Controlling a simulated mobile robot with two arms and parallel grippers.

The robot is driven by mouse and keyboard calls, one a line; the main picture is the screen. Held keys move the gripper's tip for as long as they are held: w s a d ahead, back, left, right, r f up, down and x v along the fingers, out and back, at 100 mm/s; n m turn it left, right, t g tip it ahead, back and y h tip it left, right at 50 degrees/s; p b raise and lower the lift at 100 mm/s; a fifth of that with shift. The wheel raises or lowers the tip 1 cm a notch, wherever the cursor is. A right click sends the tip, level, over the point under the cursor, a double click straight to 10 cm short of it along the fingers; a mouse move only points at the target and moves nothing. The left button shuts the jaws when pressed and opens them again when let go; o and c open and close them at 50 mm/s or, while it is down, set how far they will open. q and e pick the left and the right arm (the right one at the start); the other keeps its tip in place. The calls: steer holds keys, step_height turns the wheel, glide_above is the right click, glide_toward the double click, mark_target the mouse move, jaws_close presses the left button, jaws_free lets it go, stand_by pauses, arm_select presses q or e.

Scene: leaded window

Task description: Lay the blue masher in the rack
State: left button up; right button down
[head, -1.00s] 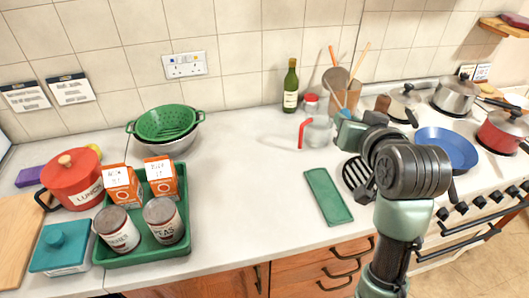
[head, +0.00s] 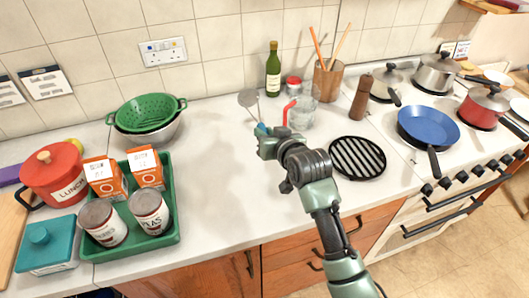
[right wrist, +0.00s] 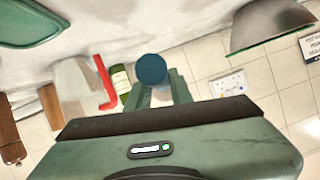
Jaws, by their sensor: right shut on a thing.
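My right gripper (head: 262,140) is shut on the blue masher, above the worktop left of the glass jug. The masher's round grey head (head: 248,98) points up, and a bit of its blue handle (head: 262,128) shows at the fingers. In the right wrist view the round blue handle end (right wrist: 151,69) sits between the fingers. A shallow green rimmed piece (right wrist: 32,20) lies on the worktop at that view's top left; it may be the rack, though I cannot be sure. In the head view my right arm hides it. My left gripper is out of view.
A green tray (head: 172,228) with cans and cartons stands at the left, with a green colander (head: 150,113) behind it. A bottle (head: 273,70), glass jug (head: 302,113) and utensil pot (head: 327,82) stand near the wall. A black grill (head: 357,157) lies right of my arm. The middle worktop is clear.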

step_height(320, 180, down, 8)
steer(key=shift+f, duration=0.15)
stand_by(0.3)
steer(key=shift+f, duration=0.2)
steer(key=c, duration=1.3)
jaws_free()
steer(key=shift+o, duration=0.2)
steer(key=shift+r, duration=0.1)
